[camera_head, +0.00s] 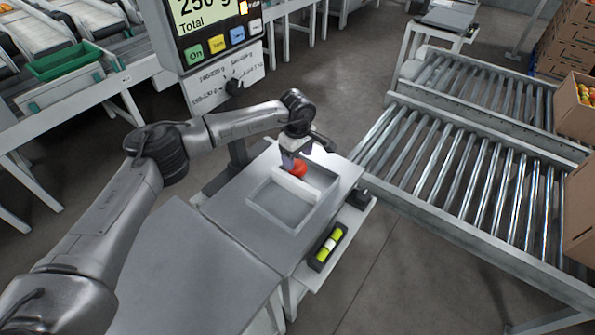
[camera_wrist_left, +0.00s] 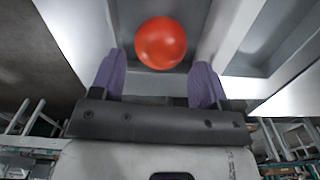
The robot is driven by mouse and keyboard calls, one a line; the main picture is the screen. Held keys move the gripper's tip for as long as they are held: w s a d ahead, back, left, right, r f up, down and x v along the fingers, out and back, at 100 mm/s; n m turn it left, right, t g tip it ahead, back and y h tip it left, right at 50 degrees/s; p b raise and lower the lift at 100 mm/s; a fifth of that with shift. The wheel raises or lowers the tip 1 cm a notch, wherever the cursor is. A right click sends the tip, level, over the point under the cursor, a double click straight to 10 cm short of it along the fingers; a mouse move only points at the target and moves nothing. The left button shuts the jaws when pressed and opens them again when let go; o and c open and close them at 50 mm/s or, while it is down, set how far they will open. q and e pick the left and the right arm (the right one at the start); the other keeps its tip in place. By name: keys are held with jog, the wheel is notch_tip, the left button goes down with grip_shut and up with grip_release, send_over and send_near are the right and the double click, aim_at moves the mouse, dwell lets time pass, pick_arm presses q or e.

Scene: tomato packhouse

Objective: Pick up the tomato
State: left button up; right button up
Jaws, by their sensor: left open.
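A round red tomato (camera_head: 298,169) shows just below my left gripper (camera_head: 293,158), at the far part of the divided tray (camera_head: 268,219) on the scale. In the left wrist view the tomato (camera_wrist_left: 161,43) lies between and slightly beyond the two purple fingertips (camera_wrist_left: 158,68). The fingers are open, with a clear gap on each side of the tomato. In the head view the gripper hides part of the tomato, and its exact contact with the tray is hard to tell. My right gripper is in neither view.
A display (camera_head: 208,32) on a post stands behind the scale. A spirit level (camera_head: 327,247) lies on the ledge at the right. A roller conveyor (camera_head: 480,170) runs to the right, with cardboard boxes (camera_head: 575,104) beyond. The near grey tabletop (camera_head: 185,270) is clear.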

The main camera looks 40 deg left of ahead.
aim_at(297, 162)
pick_arm(q)
jog(key=shift+s+d+f+b, duration=0.1)
jog(key=shift+f+b, duration=1.6)
jog(key=shift+f, duration=0.95)
jog(key=shift+r, duration=0.1)
jog(key=shift+c, duration=0.5)
jog(key=shift+c, duration=1.2)
